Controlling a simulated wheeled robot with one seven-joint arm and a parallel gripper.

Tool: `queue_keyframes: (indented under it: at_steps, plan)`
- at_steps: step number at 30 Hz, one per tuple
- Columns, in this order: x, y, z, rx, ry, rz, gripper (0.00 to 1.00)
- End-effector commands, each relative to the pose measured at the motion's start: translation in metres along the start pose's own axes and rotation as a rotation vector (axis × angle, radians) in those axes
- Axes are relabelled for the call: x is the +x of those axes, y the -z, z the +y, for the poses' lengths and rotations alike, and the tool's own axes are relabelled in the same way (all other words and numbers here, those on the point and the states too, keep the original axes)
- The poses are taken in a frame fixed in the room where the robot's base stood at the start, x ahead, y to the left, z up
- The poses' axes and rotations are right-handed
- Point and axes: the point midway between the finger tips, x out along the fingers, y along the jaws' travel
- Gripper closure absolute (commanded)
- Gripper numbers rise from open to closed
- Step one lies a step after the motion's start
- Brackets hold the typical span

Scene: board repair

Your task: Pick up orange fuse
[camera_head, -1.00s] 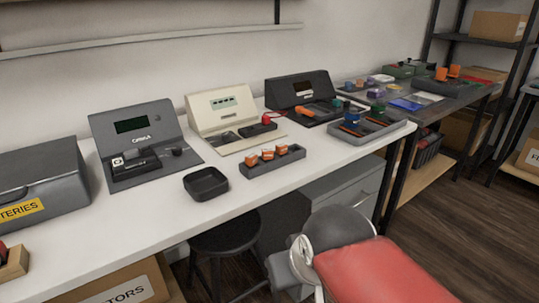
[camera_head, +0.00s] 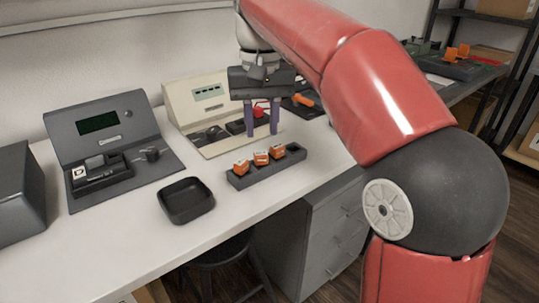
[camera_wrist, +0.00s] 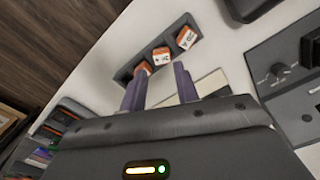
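Three orange fuses stand in a row in a dark grey rack on the white bench: a left fuse (camera_head: 241,167), a middle fuse (camera_head: 261,158) and a right fuse (camera_head: 277,152). The rack (camera_head: 296,153) has an empty slot at its right end. In the wrist view the fuses show white tops with dark marks, such as this one (camera_wrist: 186,38). My gripper (camera_head: 261,133) is open with two purple fingers pointing down, above and behind the rack. In the wrist view its fingertips (camera_wrist: 156,72) are apart and nothing is between them.
An empty black tray (camera_head: 186,201) lies left of the rack. A grey tester (camera_head: 105,125) and a cream tester (camera_head: 190,95) stand behind. An orange-handled tool (camera_head: 303,100) lies farther right. The bench front is clear.

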Motion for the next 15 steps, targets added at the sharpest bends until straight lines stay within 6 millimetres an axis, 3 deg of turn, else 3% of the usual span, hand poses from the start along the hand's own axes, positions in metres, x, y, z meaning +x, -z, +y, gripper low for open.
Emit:
queue_keyframes:
  at_steps: [15]
  plan:
    - [0.067,0.005,-0.001,0.000,0.000,0.001,0.69]
